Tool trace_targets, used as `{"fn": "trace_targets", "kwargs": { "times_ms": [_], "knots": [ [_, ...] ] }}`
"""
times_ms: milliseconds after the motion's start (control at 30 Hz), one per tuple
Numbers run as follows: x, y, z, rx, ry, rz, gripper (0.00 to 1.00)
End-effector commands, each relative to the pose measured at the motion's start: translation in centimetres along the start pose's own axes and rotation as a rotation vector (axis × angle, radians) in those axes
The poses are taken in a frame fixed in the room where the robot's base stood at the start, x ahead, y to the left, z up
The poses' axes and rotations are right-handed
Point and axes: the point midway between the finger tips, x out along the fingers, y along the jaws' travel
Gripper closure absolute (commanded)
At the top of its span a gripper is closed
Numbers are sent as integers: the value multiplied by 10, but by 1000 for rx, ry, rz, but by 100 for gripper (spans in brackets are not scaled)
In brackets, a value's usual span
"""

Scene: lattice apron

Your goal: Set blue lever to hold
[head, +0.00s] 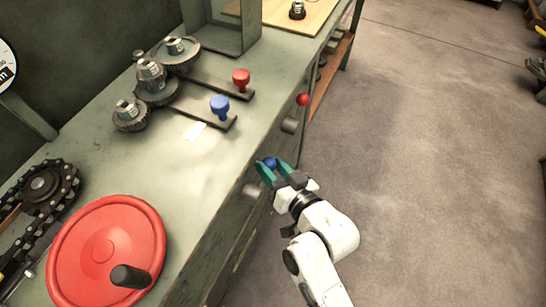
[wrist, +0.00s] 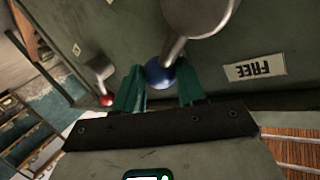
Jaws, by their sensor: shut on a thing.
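The blue lever has a round blue knob (head: 270,162) on a metal arm, set on the front face of the green bench. Its grey hub (head: 252,190) sits just left of my gripper (head: 273,168). In the wrist view the blue knob (wrist: 158,74) lies between the green fingers of my gripper (wrist: 160,86), which is shut on it. The lever arm runs from the large hub (wrist: 198,12) at the top to the knob. A label reading FREE (wrist: 255,69), upside down, is right of the knob. I see no readable hold label.
A red-knobbed lever (head: 303,99) is farther along the same bench face; it also shows in the wrist view (wrist: 105,99). On the bench top are a red handwheel (head: 105,250), gears (head: 155,85), and blue (head: 220,105) and red (head: 241,80) upright knobs. The floor (head: 440,160) at right is clear.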

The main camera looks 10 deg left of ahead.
Motion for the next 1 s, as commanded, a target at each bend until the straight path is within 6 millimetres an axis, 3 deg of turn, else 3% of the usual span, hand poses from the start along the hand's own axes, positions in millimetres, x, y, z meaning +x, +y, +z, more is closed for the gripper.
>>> {"fn": "trace_targets", "kwargs": {
  "times_ms": [33,600,1000],
  "knots": [
    [0,0,-5,39,-25,4,100],
    [14,23,28,485,-317,12,100],
    [18,30,47,695,-456,15,100]
  ]
}}
